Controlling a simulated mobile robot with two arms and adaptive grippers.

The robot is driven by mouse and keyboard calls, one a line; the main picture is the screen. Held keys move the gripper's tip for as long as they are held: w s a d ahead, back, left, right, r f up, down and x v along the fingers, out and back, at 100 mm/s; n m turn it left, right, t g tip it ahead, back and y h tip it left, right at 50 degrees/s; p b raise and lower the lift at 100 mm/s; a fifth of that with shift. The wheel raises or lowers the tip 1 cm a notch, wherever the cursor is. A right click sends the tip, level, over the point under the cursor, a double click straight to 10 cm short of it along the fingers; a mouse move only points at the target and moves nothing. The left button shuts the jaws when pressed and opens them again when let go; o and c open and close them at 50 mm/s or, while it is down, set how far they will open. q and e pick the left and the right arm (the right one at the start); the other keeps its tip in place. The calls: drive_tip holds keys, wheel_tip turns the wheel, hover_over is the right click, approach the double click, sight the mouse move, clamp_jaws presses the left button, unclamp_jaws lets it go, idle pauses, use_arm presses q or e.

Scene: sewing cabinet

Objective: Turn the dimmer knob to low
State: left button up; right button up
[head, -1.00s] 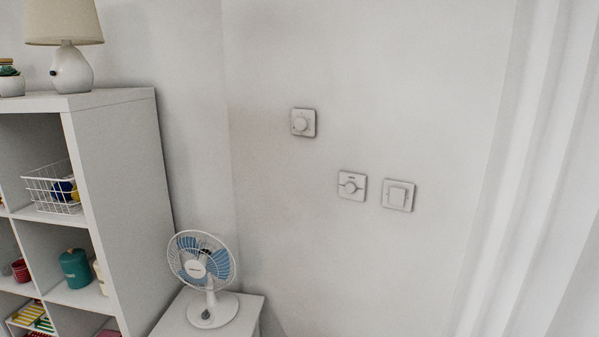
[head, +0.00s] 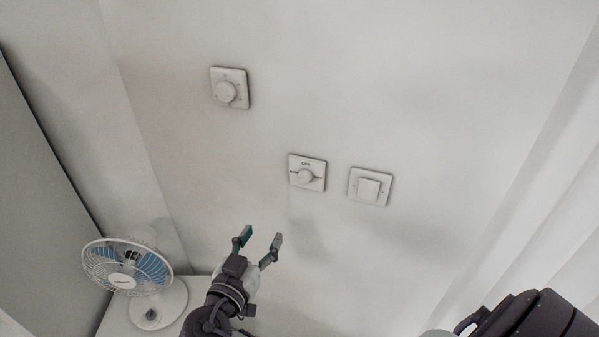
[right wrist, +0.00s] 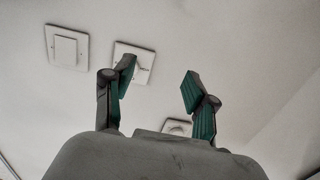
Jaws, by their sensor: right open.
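Two white wall plates carry round knobs. The upper-left knob plate (head: 230,88) has small marks around its knob. The middle knob plate (head: 307,172) has a label at its top that seems to read OFF, and a line across it. I cannot tell for sure which one is the dimmer. My right gripper (head: 259,240) is open and empty, below and left of the middle plate, apart from both knobs. In the right wrist view the middle plate (right wrist: 146,60) is partly hidden behind one finger, and the other knob plate (right wrist: 177,127) shows low between the fingers. My left gripper is not in view.
A square rocker switch (head: 369,186) sits just right of the middle plate. A white and blue fan (head: 127,270) stands on a low white surface at the lower left. White curtain folds (head: 530,220) hang at the right. The wall around the plates is bare.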

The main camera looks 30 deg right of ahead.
sight(303, 180)
wheel_tip(303, 180, up, 6)
drive_tip(key=s+d+m+g+h, duration=0.1)
drive_tip(key=s+d+m+h, duration=0.1)
drive_tip(key=m, duration=0.2)
drive_tip(key=shift+n, duration=0.3)
drive_tip(key=p+x, duration=0.7)
drive_tip(key=x, duration=0.4)
drive_tip(key=shift+w+d+f, duration=0.2)
drive_tip(key=shift+d, duration=0.05)
drive_tip(key=shift+w+d+f+p, duration=0.15)
drive_tip(key=shift+w+d+p, duration=0.15)
drive_tip(key=shift+d, duration=0.15)
